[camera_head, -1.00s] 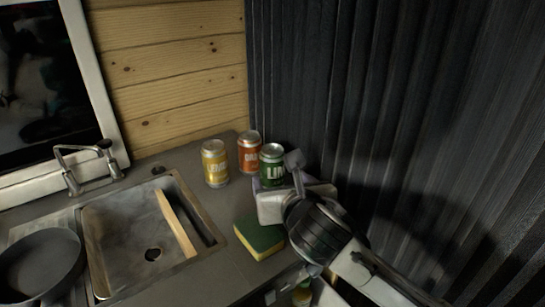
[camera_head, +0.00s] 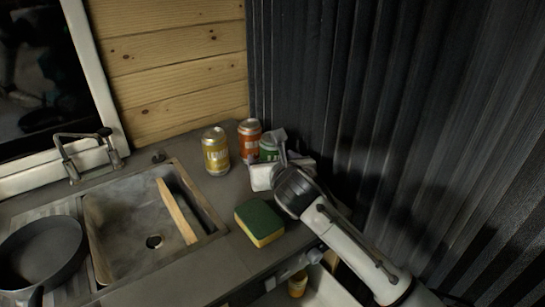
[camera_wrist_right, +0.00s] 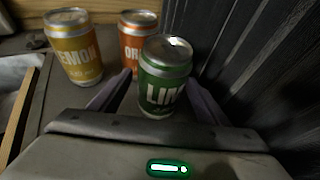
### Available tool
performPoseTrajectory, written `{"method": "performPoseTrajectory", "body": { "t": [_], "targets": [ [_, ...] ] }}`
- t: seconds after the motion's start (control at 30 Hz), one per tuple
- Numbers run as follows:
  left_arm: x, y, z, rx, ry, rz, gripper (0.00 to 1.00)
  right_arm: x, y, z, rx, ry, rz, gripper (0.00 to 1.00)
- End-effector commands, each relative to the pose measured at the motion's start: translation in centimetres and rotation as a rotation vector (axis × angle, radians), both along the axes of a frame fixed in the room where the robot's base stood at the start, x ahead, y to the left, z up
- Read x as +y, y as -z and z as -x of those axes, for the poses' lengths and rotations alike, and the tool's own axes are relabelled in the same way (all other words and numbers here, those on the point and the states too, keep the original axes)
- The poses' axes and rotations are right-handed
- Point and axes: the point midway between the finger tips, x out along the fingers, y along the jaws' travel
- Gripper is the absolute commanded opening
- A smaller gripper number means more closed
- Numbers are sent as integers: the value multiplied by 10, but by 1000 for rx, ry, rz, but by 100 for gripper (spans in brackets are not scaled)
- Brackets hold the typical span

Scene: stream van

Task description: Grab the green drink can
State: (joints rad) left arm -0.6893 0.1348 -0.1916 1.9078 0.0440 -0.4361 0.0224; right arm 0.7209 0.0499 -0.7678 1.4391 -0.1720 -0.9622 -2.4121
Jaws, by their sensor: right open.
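The green drink can (camera_head: 268,150) stands upright on the counter in the back corner, partly hidden by my right gripper in the head view. In the right wrist view the green can (camera_wrist_right: 165,80) stands between the two fingers of my right gripper (camera_wrist_right: 160,95), which is open. One finger shows on each side of the can, and I cannot tell whether they touch it. My left gripper is not in view.
A yellow can (camera_head: 215,151) and an orange can (camera_head: 249,136) stand close to the left of and behind the green can. A sponge (camera_head: 259,222) lies on the counter in front. A dark corrugated wall (camera_head: 400,110) is close on the right. A sink (camera_head: 150,215) with a wooden board (camera_head: 177,210) and a pan (camera_head: 40,250) are left.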

Motion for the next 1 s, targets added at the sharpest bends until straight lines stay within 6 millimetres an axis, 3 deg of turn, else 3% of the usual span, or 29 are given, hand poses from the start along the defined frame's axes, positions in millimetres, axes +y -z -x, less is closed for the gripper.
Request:
{"method": "performPoseTrajectory", "body": {
  "t": [0.13,0.47,0.77,1.0],
  "targets": [
    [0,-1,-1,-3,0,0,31,0,0,0,0,0,0,70],
    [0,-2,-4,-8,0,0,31,0,0,0,1,1,1,15],
    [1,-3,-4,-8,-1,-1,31,0,-9,0,-6,1,0,15],
    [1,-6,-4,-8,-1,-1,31,0,-54,-1,-11,-1,0,15]
  ]
}}
